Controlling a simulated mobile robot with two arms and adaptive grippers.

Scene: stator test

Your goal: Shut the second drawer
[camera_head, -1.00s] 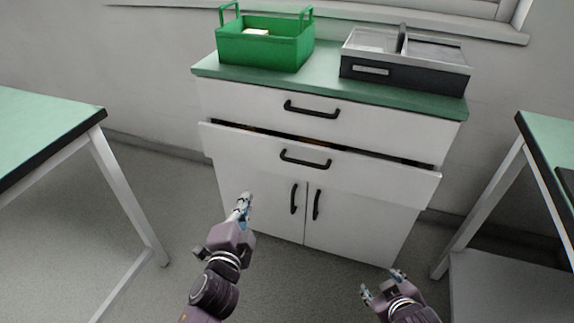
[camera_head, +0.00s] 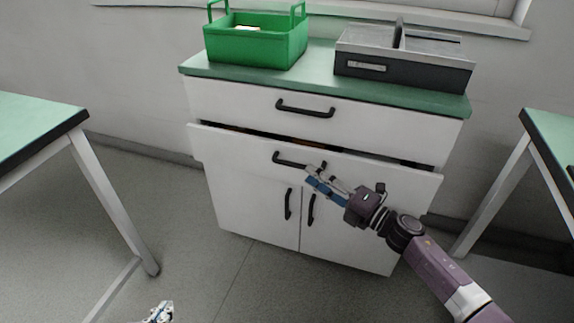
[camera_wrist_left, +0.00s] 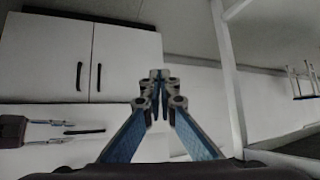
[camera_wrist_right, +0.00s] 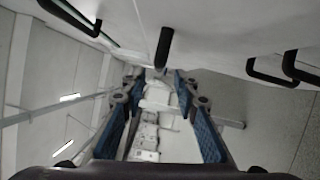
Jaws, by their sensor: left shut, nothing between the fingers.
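The second drawer (camera_head: 390,178) is a white front below the top drawer, standing out a little with a dark gap along its top edge. Its black handle (camera_head: 290,160) also shows in the left wrist view (camera_wrist_left: 85,131) and end-on in the right wrist view (camera_wrist_right: 163,45). My right gripper (camera_head: 316,178) is open and empty in front of this drawer, just right of and below the handle. I cannot tell whether it touches the front. My left gripper (camera_head: 163,308) is shut and empty, low at the left, away from the cabinet; its fingertips (camera_wrist_left: 156,78) meet.
The top drawer (camera_head: 220,98) looks shut. A green basket (camera_head: 250,48) and a grey-black divided box (camera_head: 400,68) stand on the green cabinet top. Two shut doors (camera_head: 240,205) are below. Green-topped tables stand left (camera_head: 35,120) and right (camera_head: 550,140). The floor between is clear.

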